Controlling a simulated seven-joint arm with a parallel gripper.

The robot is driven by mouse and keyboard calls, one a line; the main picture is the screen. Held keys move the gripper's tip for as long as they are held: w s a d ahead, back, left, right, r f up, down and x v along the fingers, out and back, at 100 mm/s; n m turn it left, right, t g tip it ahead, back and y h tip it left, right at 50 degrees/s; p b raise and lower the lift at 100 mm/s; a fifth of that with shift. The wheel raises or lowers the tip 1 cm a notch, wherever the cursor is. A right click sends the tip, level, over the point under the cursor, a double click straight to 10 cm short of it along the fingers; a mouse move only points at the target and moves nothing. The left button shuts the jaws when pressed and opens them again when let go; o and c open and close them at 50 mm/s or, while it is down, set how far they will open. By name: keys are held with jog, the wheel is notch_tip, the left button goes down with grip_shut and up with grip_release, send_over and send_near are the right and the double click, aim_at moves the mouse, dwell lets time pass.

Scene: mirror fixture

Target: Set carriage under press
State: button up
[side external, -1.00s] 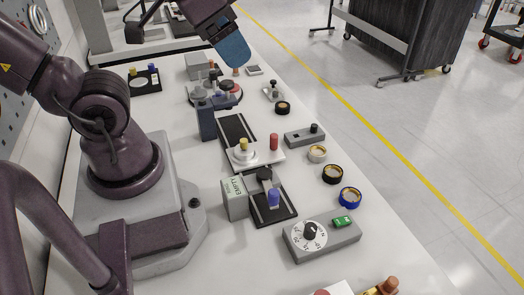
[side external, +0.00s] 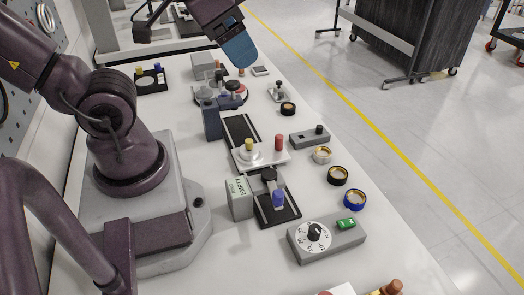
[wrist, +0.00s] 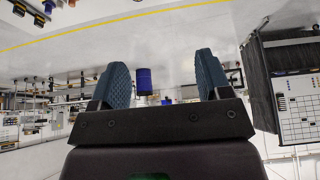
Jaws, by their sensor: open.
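A white carriage plate (side external: 272,159) sits across a black rail strip (side external: 241,130) in the middle of the table. It bears a yellow-topped round piece (side external: 249,147) and a red peg (side external: 279,142). A dark upright block (side external: 211,120), perhaps the press, stands beside the rail's far end; I cannot tell for sure. My gripper (side external: 240,50) is high above the far end of the table, away from the carriage. In the wrist view its two blue pads (wrist: 162,80) are apart, with nothing held between them.
A box marked EMPTY (side external: 239,198) stands left of the rail's near end. A grey dial box (side external: 325,238) with a green switch is at the front. Several tape-like rings, including a blue one (side external: 355,200), and a grey switch box (side external: 310,137) line the right side.

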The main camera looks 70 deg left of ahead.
jog(key=shift+c, duration=1.3)
jog(key=shift+w+a+f, duration=0.1)
jog(key=shift+a+f, duration=0.1)
jog(key=shift+f, duration=0.05)
jog(key=shift+c, duration=0.9)
jog(key=n+g, duration=0.3)
jog(key=g, duration=0.3)
send_over(279, 136)
notch_tip(279, 136, down, 19)
notch_tip(279, 136, down, 13)
jog(key=shift+f, duration=0.15)
jog(key=shift+a, duration=0.1)
